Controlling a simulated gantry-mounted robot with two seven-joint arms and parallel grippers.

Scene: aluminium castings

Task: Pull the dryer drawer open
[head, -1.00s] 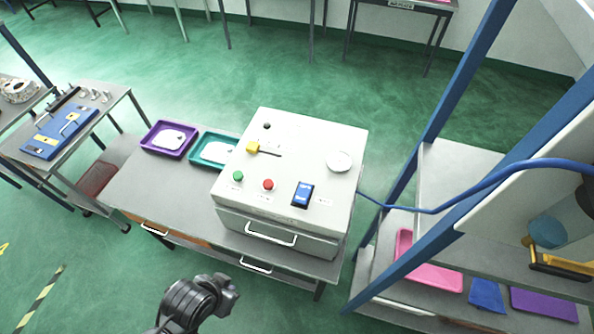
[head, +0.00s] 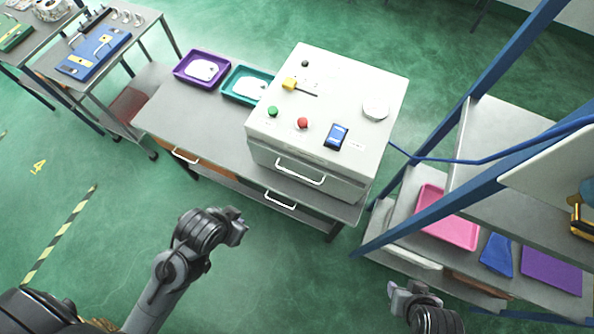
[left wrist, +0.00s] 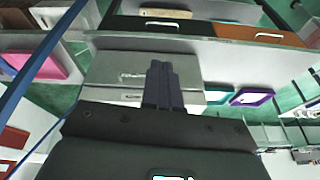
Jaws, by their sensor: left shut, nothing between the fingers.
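The dryer (head: 330,90) is a white box on the grey workbench, with a yellow lever, green and red buttons and a blue display on top. Its front drawer (head: 315,182) looks shut and has a white bar handle (head: 300,172). The left wrist view appears upside down; the drawer front (left wrist: 185,75) shows behind the fingers, its handle partly hidden. My left gripper (head: 240,230) is shut and empty, in front of the bench, apart from the handle and left of it. My left fingers also show in the left wrist view (left wrist: 165,85). My right gripper (head: 399,290) is at the lower right, its jaws unclear.
The workbench (head: 190,125) has its own drawers, with a handle (head: 281,201) below the dryer. A purple tray (head: 203,68) and a teal tray (head: 247,84) hold white pieces. A blue-framed rack (head: 470,180) with a pink tray (head: 447,216) stands right. Green floor is open in front.

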